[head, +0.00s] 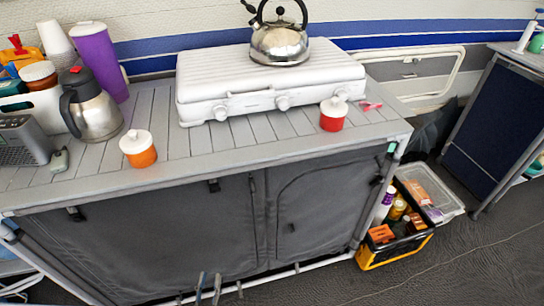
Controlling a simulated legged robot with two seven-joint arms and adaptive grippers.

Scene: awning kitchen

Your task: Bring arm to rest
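Only the tips of my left gripper (209,287) show, at the bottom edge of the head view, left of centre. They are two thin grey prongs with a gap between them and nothing visible in it. They are in front of the lower edge of the dark grey cabinet (190,240), below the countertop. The rest of the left gripper and its arm is cut off by the frame. My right gripper is not in view.
A white stove (240,80) with a kettle (279,43) stands on the counter (230,140). An orange jar (139,155), red jar (333,120) and steel jug (95,108) are there too. A filled crate (368,258) sits on the floor at right, with open floor before it.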

